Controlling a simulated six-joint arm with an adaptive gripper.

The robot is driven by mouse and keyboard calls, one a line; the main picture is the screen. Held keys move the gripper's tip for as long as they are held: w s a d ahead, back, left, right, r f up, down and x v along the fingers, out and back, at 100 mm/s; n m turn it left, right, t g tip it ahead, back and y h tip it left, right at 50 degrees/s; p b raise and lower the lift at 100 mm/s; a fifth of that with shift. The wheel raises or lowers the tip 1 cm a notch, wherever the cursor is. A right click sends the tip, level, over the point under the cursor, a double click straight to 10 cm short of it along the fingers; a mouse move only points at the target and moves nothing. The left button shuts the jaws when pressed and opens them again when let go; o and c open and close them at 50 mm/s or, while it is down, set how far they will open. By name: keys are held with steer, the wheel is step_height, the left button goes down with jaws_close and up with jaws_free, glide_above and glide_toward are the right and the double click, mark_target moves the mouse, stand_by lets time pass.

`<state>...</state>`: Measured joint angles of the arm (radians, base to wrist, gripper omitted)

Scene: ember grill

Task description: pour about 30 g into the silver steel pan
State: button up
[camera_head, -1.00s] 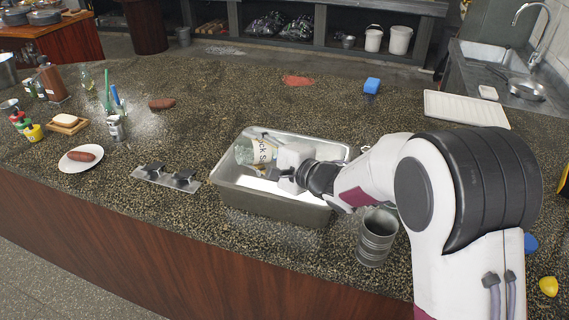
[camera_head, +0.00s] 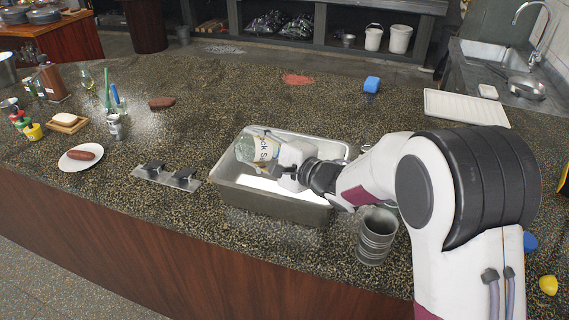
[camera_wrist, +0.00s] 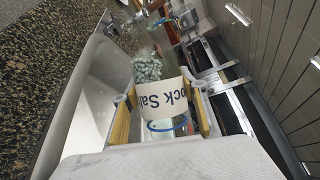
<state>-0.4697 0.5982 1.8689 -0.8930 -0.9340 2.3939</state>
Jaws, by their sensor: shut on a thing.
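The silver steel pan (camera_head: 270,204) is a deep rectangular tray on the speckled counter. My gripper (camera_head: 282,163) is shut on a clear jar (camera_head: 246,150) with a cream label reading part of "Rock Salt". The jar lies tilted over the pan's left part, its mouth end away from my gripper. In the wrist view my gripper (camera_wrist: 165,110) has a yellowish finger pad on each side of the jar (camera_wrist: 160,95). Pale coarse grains (camera_wrist: 147,68) gather towards the jar's far end. A bright white patch shows on the pan floor; I cannot tell whether it is salt or glare.
A ribbed grey metal cup (camera_head: 376,236) stands right of the pan, close to my arm. A plate with a sausage (camera_head: 84,154) is farther left. The counter behind the pan is mostly clear.

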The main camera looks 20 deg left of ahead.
mark_target(244, 155)
steer(key=shift+w+d+r+m+y+p, duration=0.3)
steer(key=shift+r+m+y+p, duration=0.2)
steer(key=shift+m+p, duration=0.25)
stand_by(2.2)
steer(key=shift+s+a+f+n+h, duration=0.45)
steer(key=shift+f+n+h, duration=0.15)
steer(key=shift+n, duration=0.35)
steer(key=f+n+h, duration=0.1)
steer(key=f+n, duration=0.1)
steer(key=shift+s+a+f+n+h, duration=0.2)
steer(key=shift+a+n+h, duration=0.1)
steer(key=shift+n+h, duration=0.1)
steer(key=shift+r, duration=0.15)
steer(key=shift+s+a+r+n+t+h, duration=0.2)
steer(key=shift+s+a+r+n, duration=0.1)
steer(key=shift+r, duration=0.1)
steer(key=shift+s+a+r+n+t+h, duration=0.1)
steer(key=shift+s+a+r+n+h, duration=0.15)
steer(key=shift+r, duration=0.15)
steer(key=shift+f+n+h+b, duration=0.3)
steer(key=shift+f+n+h, duration=0.15)
steer(key=shift+f+n, duration=0.1)
steer(key=shift+r+t, duration=0.15)
steer(key=shift+t, duration=0.15)
